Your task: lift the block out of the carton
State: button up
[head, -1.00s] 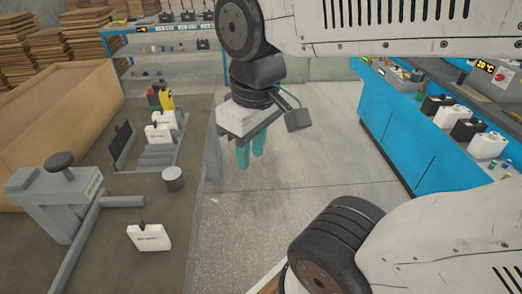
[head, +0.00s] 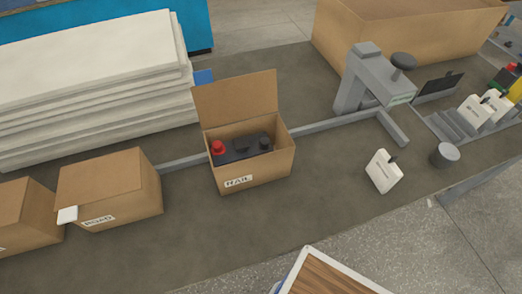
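An open carton (head: 262,173) labelled "RAIL" stands on the dark bench top in the middle of the head view, its back flap raised. Inside it lies a dark block (head: 241,147) with a red knob or cap at its left end and a black one at its right. The block's lower part is hidden by the carton's front wall. My gripper is not in view now.
Two closed cartons (head: 112,192) stand to the left. A stack of white sheets (head: 90,85) lies behind. Bench top in front of the carton is clear.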

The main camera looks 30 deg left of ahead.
aim_at(239, 148)
jog(key=z, duration=0.3)
jog(key=k, duration=0.75)
jog(key=u, duration=0.35)
